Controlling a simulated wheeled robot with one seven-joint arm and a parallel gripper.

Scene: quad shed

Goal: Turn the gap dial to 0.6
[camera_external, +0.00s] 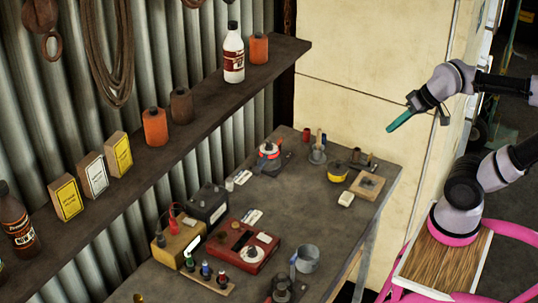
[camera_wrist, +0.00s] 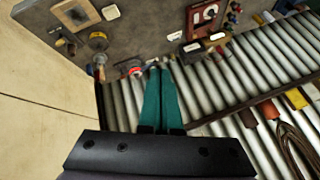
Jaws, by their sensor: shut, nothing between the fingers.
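A red box (camera_external: 241,247) with a pale round dial (camera_external: 253,253) on its top sits on the workbench; I cannot read its marks. It also shows in the wrist view as a red box (camera_wrist: 206,19). A small round device with red parts (camera_external: 269,152) stands near the wall at the back of the bench. Which one bears the gap dial, I cannot tell. My gripper (camera_external: 389,129) has green fingers, shut and empty. It is in the air beyond the bench's right side, well apart from both. Its fingers (camera_wrist: 160,66) show together in the wrist view.
The bench (camera_external: 300,220) also holds a black battery (camera_external: 208,204), a tan box (camera_external: 178,243), a metal mug (camera_external: 306,259) and a yellow tin (camera_external: 338,171). A shelf (camera_external: 205,120) with bottles and cartons runs along the corrugated wall. The bench's middle has free room.

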